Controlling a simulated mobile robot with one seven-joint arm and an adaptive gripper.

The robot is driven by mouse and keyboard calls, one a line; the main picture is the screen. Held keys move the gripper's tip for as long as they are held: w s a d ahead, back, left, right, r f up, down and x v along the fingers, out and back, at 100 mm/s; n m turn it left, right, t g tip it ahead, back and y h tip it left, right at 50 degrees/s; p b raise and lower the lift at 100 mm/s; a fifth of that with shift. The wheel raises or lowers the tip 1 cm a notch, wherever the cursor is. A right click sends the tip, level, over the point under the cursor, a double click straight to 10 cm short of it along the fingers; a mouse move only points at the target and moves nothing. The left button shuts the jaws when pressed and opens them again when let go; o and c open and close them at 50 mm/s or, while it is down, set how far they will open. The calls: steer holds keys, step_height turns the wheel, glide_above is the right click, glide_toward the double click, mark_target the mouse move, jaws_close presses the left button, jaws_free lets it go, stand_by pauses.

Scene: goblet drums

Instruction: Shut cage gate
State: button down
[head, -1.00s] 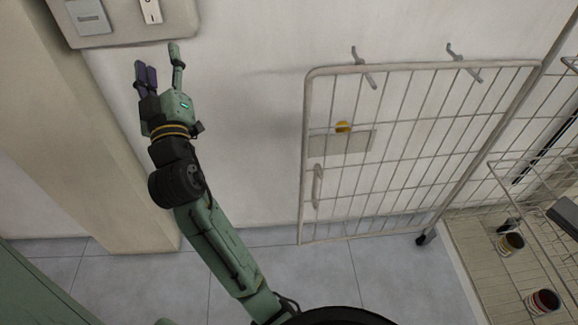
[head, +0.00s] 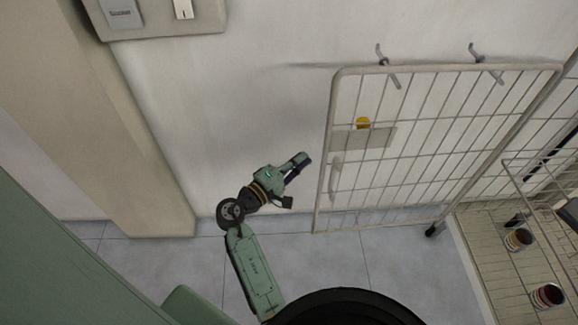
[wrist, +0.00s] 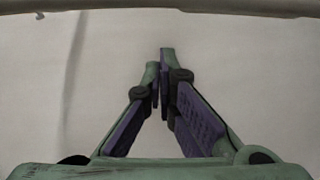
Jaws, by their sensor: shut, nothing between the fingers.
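The cage gate (head: 328,150) is a pale wire-mesh panel with a rounded frame. In the head view it stands swung out to the left of the cage (head: 503,215), in front of the white wall. It carries a small plate (head: 365,139) and a slim upright handle (head: 335,175) near its free left edge. My gripper (head: 305,158) is shut and empty, just left of that edge, with its fingers pointing right and slightly up. In the wrist view the fingertips (wrist: 160,60) are together in front of a plain pale surface. A pale bar crosses the top there, probably the gate frame.
Two metal hooks (head: 388,68) stick out near the gate's top. Tins (head: 518,239) stand on the cage's wire floor at right. A beige pillar (head: 120,150) and a switch panel (head: 155,16) are at left. Tiled floor lies clear below the gate.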

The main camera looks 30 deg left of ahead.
steer(key=shift+d+p, duration=0.9)
steer(key=shift+d, duration=0.7)
